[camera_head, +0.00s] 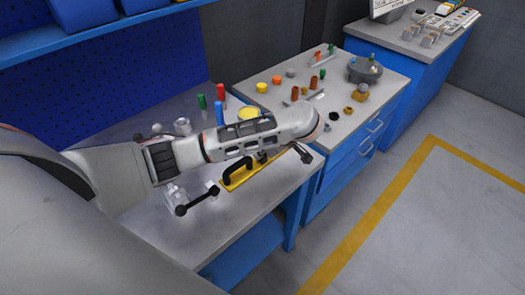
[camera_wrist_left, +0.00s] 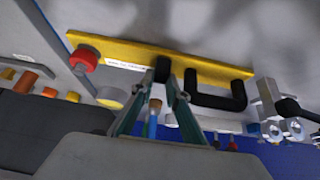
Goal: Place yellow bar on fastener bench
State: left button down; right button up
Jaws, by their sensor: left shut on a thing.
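The yellow bar (camera_head: 238,180), with a black loop handle, shows below my left forearm in the head view, over the near grey worktop. Part of it is hidden by the arm. In the left wrist view the yellow bar (camera_wrist_left: 125,52) spans the upper middle, with a red knob at one end. My left gripper (camera_wrist_left: 160,88) is shut on a black upright part of the bar, beside the loop handle. I cannot tell whether the bar touches the worktop. The bench with fasteners (camera_head: 385,97) stands to the right, with blue drawers. My right gripper is not in view.
A metal clamp (camera_head: 178,197) with a black-tipped lever sits near the bar's left end. Red (camera_head: 221,92) and green cylinders stand behind my arm.

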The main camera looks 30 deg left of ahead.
pick_arm(q)
jog(key=c, duration=2)
grip_release()
jog(key=shift+r, duration=0.2)
jog(key=shift+v, duration=5.9)
jog(key=shift+s+d, duration=0.1)
jog(key=shift+d, duration=0.05)
